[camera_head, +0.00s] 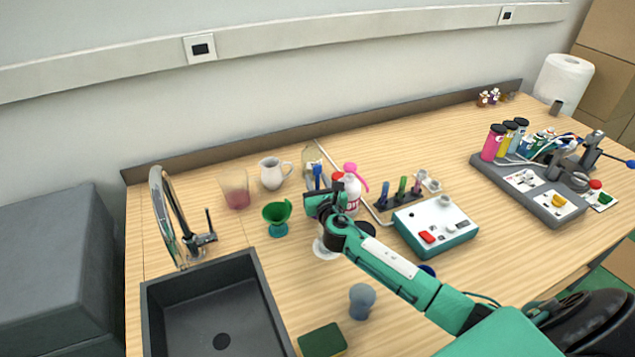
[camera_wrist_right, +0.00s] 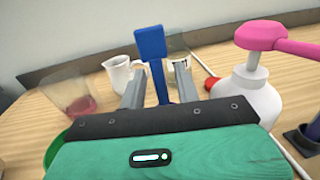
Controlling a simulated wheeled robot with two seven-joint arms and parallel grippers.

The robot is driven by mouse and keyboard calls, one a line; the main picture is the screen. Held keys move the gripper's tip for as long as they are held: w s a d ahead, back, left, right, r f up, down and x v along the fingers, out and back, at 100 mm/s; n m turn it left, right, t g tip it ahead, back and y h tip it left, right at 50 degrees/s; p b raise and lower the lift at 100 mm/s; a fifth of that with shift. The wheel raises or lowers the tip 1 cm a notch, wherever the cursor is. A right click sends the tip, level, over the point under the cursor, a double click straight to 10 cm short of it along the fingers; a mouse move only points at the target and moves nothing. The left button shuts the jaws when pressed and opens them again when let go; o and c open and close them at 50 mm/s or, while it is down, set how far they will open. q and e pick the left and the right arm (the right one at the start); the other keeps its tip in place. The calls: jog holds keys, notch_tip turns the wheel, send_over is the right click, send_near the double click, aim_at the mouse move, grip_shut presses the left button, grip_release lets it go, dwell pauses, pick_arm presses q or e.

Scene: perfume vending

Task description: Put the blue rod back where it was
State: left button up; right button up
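The blue rod (camera_head: 318,171) stands upright in my right gripper (camera_head: 318,200), near a pink-topped white bottle (camera_head: 351,191). In the right wrist view the blue rod (camera_wrist_right: 152,45) rises between the two grey fingers (camera_wrist_right: 159,88), its wide flat end up. Its lower end is hidden behind the gripper's body. A dark rod rack (camera_head: 385,204) holds upright coloured rods, among them a purple one (camera_head: 383,190) and a green one (camera_head: 402,186). The rack is to the right of my right gripper and apart from it. My left gripper is not in view.
A white and teal device (camera_head: 435,228) stands in front of the rack. A green cup (camera_head: 277,218), a white jug (camera_head: 272,173) and a beaker (camera_head: 235,190) are left of my gripper. A dark sink (camera_head: 215,310) is at the front left. A grey tray (camera_head: 530,188) holds bottles at right.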

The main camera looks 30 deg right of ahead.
jog(key=shift+r, duration=0.25)
jog(key=shift+s+a+f, duration=0.1)
jog(key=shift+s+f, duration=0.05)
jog(key=shift+s, duration=0.15)
jog(key=b+v, duration=0.1)
jog(key=v, duration=1)
jog(key=shift+s, duration=0.15)
jog(key=shift+r, duration=0.2)
